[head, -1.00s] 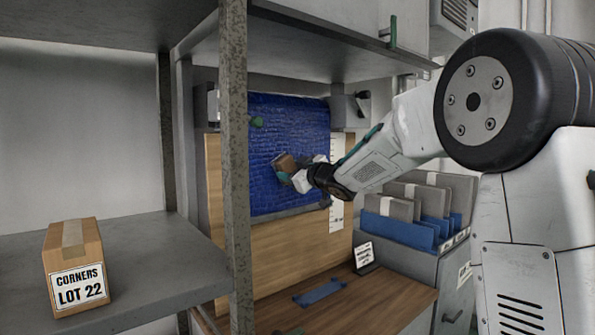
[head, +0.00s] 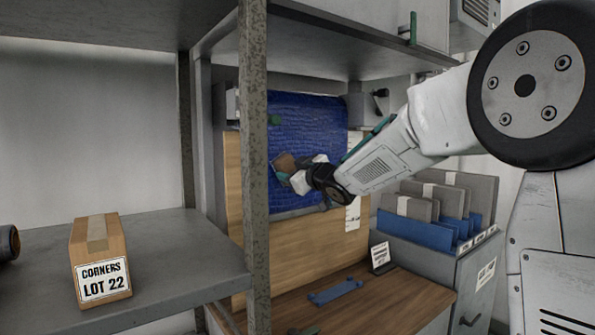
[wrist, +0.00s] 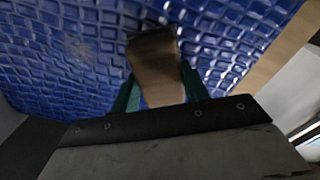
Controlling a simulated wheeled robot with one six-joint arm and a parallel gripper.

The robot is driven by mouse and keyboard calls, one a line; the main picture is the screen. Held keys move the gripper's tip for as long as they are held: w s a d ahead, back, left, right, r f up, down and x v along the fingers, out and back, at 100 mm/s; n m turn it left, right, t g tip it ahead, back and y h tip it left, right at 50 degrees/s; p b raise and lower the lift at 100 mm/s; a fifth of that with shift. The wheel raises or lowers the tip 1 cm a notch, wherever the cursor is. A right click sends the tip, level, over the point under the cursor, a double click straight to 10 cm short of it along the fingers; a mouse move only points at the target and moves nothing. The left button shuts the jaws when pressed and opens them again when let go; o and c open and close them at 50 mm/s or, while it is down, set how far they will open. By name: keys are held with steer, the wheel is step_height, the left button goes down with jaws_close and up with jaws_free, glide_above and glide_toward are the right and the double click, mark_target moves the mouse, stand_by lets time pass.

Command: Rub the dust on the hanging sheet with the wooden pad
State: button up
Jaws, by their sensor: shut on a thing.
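The hanging sheet (head: 315,120) is blue with a raised grid of small squares, and hangs in front of a wooden board. My gripper (head: 283,172) is at the sheet's lower left part, shut on the wooden pad (head: 285,161). In the wrist view the pad (wrist: 157,68) sits between the green fingers of my gripper (wrist: 157,90), with its far end at or very near the sheet (wrist: 60,60); I cannot tell if they touch. A faint pale patch, perhaps dust (wrist: 82,48), shows on the sheet left of the pad.
A grey shelf post (head: 254,170) stands close left of my gripper. A box marked LOT 22 (head: 100,262) sits on the left shelf. Grey and blue folders (head: 440,205) stand in a bin at right. A blue strip (head: 336,291) lies on the wooden bench below.

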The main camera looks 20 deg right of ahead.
mark_target(288, 170)
steer(key=shift+s+a, duration=0.15)
steer(key=shift+a, duration=0.45)
steer(key=shift+s, duration=0.15)
steer(key=shift+v, duration=2.85)
steer(key=v, duration=0.3)
steer(key=shift+x, duration=4.45)
steer(key=shift+s+d, duration=0.15)
